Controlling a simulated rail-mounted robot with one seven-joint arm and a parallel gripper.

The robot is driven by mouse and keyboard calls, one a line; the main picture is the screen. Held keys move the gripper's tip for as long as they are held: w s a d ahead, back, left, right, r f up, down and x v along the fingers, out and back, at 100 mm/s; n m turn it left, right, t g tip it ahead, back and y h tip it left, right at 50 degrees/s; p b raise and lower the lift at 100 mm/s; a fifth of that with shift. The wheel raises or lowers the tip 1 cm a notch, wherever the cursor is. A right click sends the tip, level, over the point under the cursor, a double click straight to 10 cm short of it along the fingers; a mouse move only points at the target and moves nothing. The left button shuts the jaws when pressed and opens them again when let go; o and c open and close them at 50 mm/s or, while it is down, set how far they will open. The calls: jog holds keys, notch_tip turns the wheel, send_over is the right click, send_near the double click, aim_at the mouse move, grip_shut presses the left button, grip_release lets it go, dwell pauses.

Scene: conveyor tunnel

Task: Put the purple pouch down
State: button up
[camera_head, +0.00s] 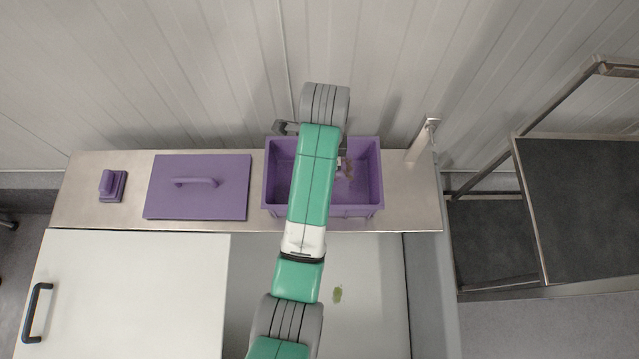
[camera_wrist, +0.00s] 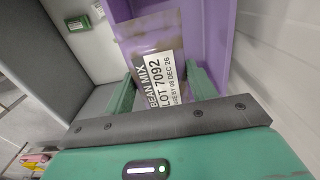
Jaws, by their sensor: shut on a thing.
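The pouch (camera_wrist: 150,46) is in the wrist view, with a purple tint, brownish patches and a white label reading BEAN MIX, LOT 7092. My gripper (camera_wrist: 163,82) is shut on it, one green finger on each side. Purple walls of a bin (camera_wrist: 217,40) are close beside the pouch. In the head view my arm reaches over the purple bin (camera_head: 374,190) on the steel counter and hides its middle. A small brownish part of the pouch (camera_head: 348,168) shows right of my arm, within the bin's outline. I cannot tell whether it touches the bin floor.
A purple lid with a handle (camera_head: 225,196) lies left of the bin. A small purple block-like item (camera_head: 112,186) sits further left. A steel post (camera_head: 422,140) stands at the counter's right end.

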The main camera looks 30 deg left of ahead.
notch_tip(320, 180, down, 18)
jog(key=b, duration=0.3)
jog(key=o, duration=1)
jog(key=shift+f, duration=0.15)
jog(key=shift+c, duration=0.2)
jog(key=shift+o, duration=0.8)
notch_tip(320, 180, up, 12)
jog(key=p, duration=0.2)
jog(key=shift+r, duration=0.2)
